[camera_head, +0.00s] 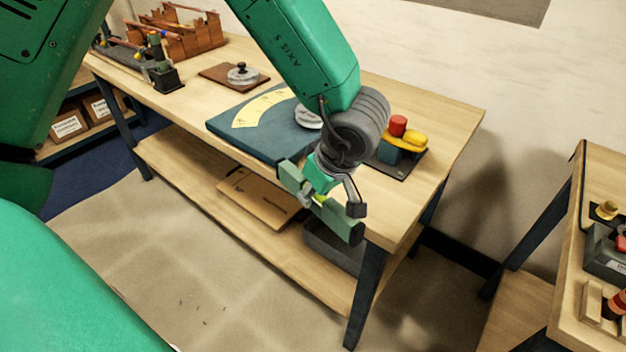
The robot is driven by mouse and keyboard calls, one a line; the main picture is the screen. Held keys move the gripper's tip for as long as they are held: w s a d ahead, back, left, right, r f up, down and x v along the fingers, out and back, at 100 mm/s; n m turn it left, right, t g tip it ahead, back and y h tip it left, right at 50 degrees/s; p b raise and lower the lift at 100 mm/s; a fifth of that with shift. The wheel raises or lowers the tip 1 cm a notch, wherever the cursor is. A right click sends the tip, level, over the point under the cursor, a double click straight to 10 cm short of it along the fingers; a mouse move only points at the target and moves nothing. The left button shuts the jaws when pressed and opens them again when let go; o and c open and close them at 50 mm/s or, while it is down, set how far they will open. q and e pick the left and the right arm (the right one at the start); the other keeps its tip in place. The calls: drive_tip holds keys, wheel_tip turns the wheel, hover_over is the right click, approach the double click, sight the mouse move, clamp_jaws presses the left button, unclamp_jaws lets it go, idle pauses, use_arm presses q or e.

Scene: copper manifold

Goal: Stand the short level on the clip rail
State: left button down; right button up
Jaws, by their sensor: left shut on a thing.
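The short level (340,222) is a dull green bar with a yellow-green vial near its middle. My left gripper (322,190) is shut on it and holds it at a slant in the picture, in front of the workbench's front edge. The gripper hides part of the bar. A long dark strip with small coloured pieces (118,53) lies at the far left of the bench; I cannot tell for sure whether it is the clip rail. My right gripper is not in view.
The workbench (440,120) carries a blue board (235,126) with a yellow arc, a brown plate (215,74), a wooden tote (200,40), a small dark stand (165,78), and a red and yellow piece (398,126) on a dark base. Another bench (568,215) stands at the right.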

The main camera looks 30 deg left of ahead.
use_arm(q)
drive_tip(key=s+d+f+m+t+h, duration=0.1)
drive_tip(key=s+f+m+h, duration=0.1)
drive_tip(key=f+m, duration=0.5)
drive_tip(key=s+d+f+m+t+h, duration=0.2)
drive_tip(key=s+f+m, duration=0.3)
drive_tip(key=f, duration=0.5)
drive_tip(key=m, duration=0.2)
drive_tip(key=shift+s+d+f+m, duration=0.2)
drive_tip(key=shift+s+d+m, duration=0.1)
drive_tip(key=shift+m, duration=0.1)
